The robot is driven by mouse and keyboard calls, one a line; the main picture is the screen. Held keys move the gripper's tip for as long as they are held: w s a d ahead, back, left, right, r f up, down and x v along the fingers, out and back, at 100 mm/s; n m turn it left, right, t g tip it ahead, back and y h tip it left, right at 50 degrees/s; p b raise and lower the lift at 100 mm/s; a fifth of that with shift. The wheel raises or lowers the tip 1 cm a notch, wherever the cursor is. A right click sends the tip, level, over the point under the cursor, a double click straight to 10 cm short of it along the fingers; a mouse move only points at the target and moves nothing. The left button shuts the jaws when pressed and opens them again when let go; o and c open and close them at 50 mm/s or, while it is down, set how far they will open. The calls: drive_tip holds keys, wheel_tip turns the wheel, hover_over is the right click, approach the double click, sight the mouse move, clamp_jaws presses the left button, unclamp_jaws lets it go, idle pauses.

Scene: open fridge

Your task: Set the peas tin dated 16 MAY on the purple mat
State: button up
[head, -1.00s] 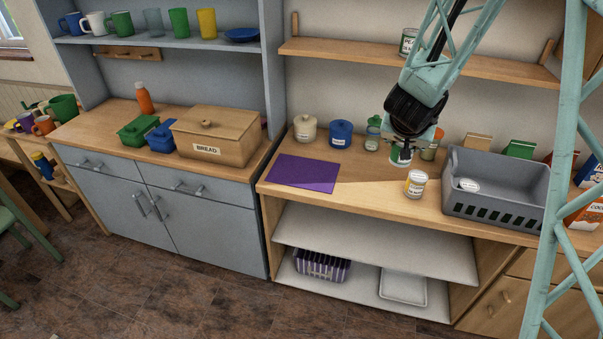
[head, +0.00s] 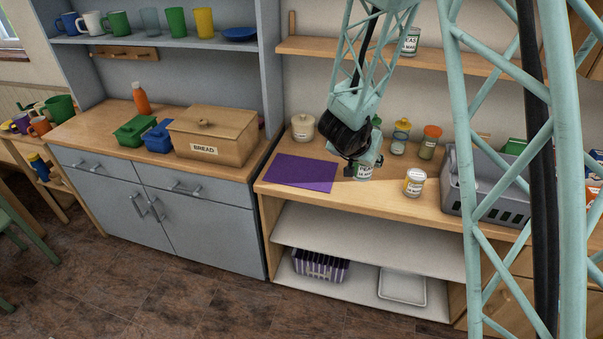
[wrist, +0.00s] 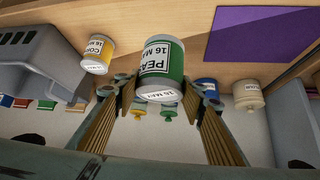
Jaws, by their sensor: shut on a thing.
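My gripper (head: 364,160) is shut on a green peas tin (head: 363,173) with a white label. In the wrist view the held tin (wrist: 158,65) reads PEAS 16 MAY and sits between the two fingers (wrist: 162,90). The purple mat (head: 300,174) lies flat and bare on the wooden counter, left of my gripper in the head view. The mat also shows at the upper right of the wrist view (wrist: 255,32). The tin is over the counter to the right of the mat; its exact height is hard to tell.
A corn tin (head: 414,183) stands right of my gripper, near a grey crate (head: 455,190). A second peas tin (head: 410,42), apparently marked MAR, stands on the shelf above. A cream canister (head: 303,128) stands behind the mat. Two lidded jars (head: 400,138) (head: 430,142) stand behind my gripper.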

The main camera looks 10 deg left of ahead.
drive_tip(key=s+a+f, duration=0.2)
drive_tip(key=a+f, duration=0.2)
drive_tip(key=a, duration=0.2)
drive_tip(key=shift+f+m+h, duration=0.3)
drive_tip(key=shift+f, duration=0.1)
drive_tip(key=shift+a, duration=0.15)
hover_over(316, 174)
drive_tip(key=f, duration=0.1)
drive_tip(key=shift+w+f+b, duration=0.15)
drive_tip(key=shift+f+b, duration=0.05)
drive_tip(key=shift+b, duration=0.25)
drive_tip(key=shift+f+b, duration=0.8)
drive_tip(key=shift+f, duration=1)
drive_tip(key=shift+f, duration=0.1)
drive_tip(key=o, duration=1.1)
